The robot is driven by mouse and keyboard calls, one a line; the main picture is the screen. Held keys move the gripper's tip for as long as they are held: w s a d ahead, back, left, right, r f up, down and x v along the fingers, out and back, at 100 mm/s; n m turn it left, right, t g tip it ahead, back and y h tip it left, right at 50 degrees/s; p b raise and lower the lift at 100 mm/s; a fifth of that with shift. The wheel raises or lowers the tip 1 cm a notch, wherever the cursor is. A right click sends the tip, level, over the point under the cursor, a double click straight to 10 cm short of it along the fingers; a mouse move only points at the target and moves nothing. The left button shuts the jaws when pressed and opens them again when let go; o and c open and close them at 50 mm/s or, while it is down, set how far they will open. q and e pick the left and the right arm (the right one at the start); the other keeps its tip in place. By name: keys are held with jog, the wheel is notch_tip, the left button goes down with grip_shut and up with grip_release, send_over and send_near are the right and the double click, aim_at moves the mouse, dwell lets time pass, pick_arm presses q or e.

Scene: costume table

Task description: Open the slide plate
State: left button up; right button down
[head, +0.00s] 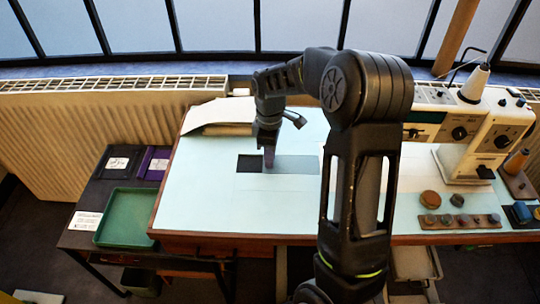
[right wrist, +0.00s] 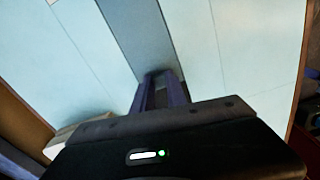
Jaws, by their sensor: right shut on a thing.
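The slide plate (head: 298,165) is a flat grey panel set in the pale blue table top, in the middle of the head view. A dark rectangular opening (head: 250,163) shows at its left end. My right gripper (head: 269,158) points down at the left end of the plate, beside the opening. It is shut on a small part of the plate; the grip is mostly hidden by the fingers. In the right wrist view the fingers (right wrist: 160,82) meet at the lower end of a grey strip. My left gripper is not in view.
A sewing machine (head: 478,135) stands at the right of the table (head: 200,185), with round pieces (head: 430,199) and a small rack (head: 460,222) in front. Folded cloth (head: 215,115) lies at the back left. A green tray (head: 125,218) sits on a dark side table.

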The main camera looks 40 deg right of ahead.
aim_at(246, 164)
jog(key=w+a, duration=0.4)
jog(key=a, duration=0.1)
jog(key=shift+w+a+p, duration=0.2)
jog(key=shift+w+p, duration=0.1)
jog(key=c, duration=1.3)
grip_release()
jog(key=shift+r, duration=0.15)
notch_tip(246, 164, up, 8)
jog(key=shift+f, duration=0.2)
jog(key=shift+s+f, duration=0.1)
